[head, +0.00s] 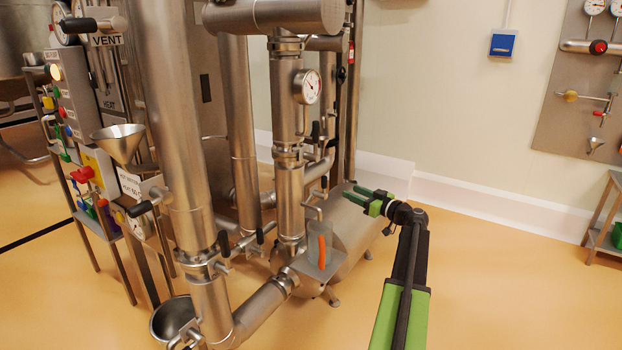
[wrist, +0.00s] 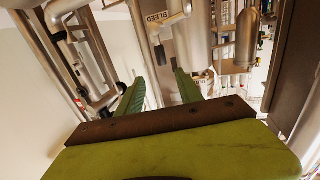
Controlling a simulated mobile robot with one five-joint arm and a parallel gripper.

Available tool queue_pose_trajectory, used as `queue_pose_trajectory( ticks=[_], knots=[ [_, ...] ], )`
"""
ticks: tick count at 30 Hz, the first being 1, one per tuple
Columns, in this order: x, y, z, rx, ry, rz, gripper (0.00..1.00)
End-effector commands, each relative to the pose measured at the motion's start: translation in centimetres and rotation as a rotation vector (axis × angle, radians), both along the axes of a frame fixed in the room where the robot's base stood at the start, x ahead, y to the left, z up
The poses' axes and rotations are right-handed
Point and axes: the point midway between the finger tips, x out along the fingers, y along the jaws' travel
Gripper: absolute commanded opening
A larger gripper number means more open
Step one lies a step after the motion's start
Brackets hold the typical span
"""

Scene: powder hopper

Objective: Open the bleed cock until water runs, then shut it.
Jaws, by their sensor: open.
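My gripper (head: 353,194) is open and empty, beside the lower pipework in the head view. In the wrist view its two green fingers (wrist: 160,82) point toward the plate and the dark grip, which appears between them and apart from them.
A steel pipe with a gauge (head: 307,87) stands left of my gripper. A funnel (head: 119,140) and control box (head: 75,100) are at left. The floor at right (head: 500,270) is clear.

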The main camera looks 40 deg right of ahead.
Motion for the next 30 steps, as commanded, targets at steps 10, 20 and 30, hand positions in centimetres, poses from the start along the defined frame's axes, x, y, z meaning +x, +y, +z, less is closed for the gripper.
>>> queue_pose_trajectory(
  ticks=[10, 20, 30],
  knots=[
    [6.8, 0.5, 0.0, 0.001, 0.001, 0.011, 0.43],
    [15.0, 0.8, 0.0, 0.001, 0.001, 0.014, 0.43],
    [18.2, 1.1, 0.0, 0.001, 0.001, 0.013, 0.43]
  ],
)
